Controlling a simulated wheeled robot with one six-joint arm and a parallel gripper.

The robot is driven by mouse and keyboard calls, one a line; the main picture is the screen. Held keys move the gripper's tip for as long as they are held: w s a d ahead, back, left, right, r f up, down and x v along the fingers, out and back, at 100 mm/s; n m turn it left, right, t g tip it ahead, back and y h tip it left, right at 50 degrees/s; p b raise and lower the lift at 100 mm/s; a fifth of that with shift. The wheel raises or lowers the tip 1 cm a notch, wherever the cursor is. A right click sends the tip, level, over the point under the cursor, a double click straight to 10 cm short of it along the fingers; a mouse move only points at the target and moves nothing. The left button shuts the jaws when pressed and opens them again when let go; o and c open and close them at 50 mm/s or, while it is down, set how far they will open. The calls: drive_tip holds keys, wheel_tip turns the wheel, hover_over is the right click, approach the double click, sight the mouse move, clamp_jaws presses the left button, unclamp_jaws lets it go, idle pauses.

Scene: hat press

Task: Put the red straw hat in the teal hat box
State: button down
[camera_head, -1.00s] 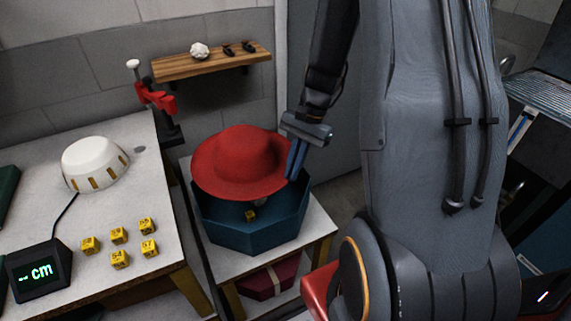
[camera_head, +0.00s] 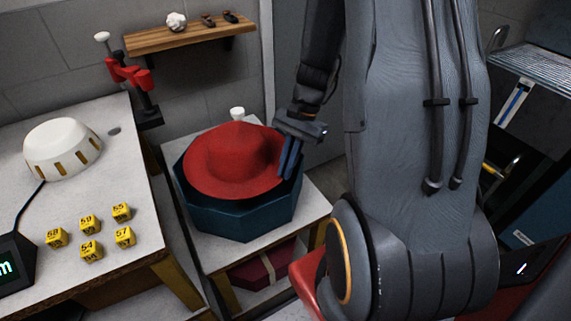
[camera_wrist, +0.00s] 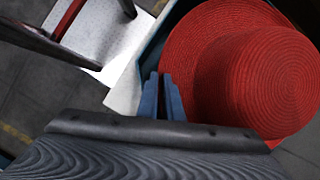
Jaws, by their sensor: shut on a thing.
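The red straw hat (camera_head: 233,158) sits crown up at the mouth of the teal hat box (camera_head: 240,217), its brim within or just above the box's octagonal rim. My gripper (camera_head: 289,158) is shut on the right side of the hat's brim. In the wrist view the hat (camera_wrist: 262,80) fills the right side, and the blue fingers (camera_wrist: 163,98) meet its brim edge. The box wall (camera_wrist: 152,50) shows only as a dark strip there. The inside of the box is hidden under the hat, so I cannot tell whether the hat rests on its bottom.
The box stands on a low white table (camera_head: 205,250) with a dark red box (camera_head: 262,268) beneath. A red clamp (camera_head: 130,75) and a wooden shelf (camera_head: 190,33) are behind.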

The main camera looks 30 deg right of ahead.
drive_tip(key=shift+f+b, duration=2.5)
drive_tip(key=shift+f, duration=2.85)
drive_tip(key=c, duration=1.8)
unclamp_jaws()
drive_tip(key=shift+c, duration=0.2)
